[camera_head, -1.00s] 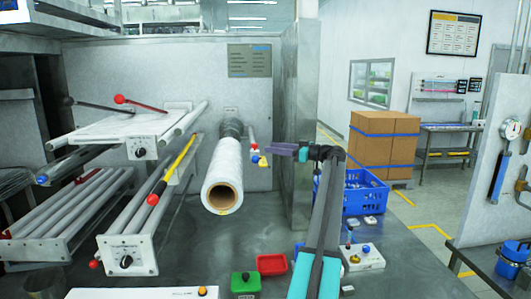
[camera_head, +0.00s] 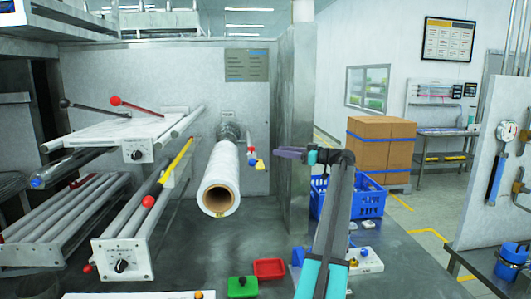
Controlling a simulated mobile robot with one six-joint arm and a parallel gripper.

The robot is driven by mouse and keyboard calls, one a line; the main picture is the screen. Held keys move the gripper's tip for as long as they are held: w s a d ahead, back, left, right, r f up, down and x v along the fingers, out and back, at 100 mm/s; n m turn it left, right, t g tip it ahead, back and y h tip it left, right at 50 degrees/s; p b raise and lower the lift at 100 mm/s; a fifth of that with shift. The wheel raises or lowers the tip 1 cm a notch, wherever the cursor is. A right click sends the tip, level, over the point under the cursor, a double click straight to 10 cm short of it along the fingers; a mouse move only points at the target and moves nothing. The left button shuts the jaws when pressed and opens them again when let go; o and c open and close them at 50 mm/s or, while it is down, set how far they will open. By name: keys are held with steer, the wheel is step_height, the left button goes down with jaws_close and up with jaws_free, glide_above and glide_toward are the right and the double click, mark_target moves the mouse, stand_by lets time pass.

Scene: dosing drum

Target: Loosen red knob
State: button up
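Several red knobs show, and I cannot tell which one the task means. A red ball knob (camera_head: 115,101) tops the lever on the upper left roller unit. Another red ball knob (camera_head: 148,202) sits on the yellow lever below it. A small red knob (camera_head: 87,268) is on the lower unit's side. A small cluster of red, blue and yellow handles (camera_head: 252,160) stands beside the white film roll (camera_head: 220,179). My gripper (camera_head: 281,153) points left, to the right of that cluster in the picture, with a gap between. It appears empty; its finger opening is too small to judge.
A blue crate (camera_head: 366,202) stands behind my arm, with brown boxes (camera_head: 381,145) beyond. A green box (camera_head: 242,287) and a red tray (camera_head: 270,268) lie on the grey surface in front. A metal partition (camera_head: 293,120) rises behind my gripper.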

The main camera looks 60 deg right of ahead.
steer(key=s+d+f+m+g+h, duration=0.25)
steer(key=f+m+g+h, duration=0.25)
steer(key=m+h, duration=0.6)
steer(key=h+b, duration=0.3)
steer(key=h, duration=0.1)
glide_toward(252, 149)
steer(key=shift+n+g, duration=0.3)
steer(key=shift+g, duration=0.1)
steer(key=shift+r+v, duration=0.2)
steer(key=shift+v, duration=2.45)
steer(key=shift+w, duration=0.1)
steer(key=shift+p+x, duration=1.9)
steer(key=shift+x, duration=4.95)
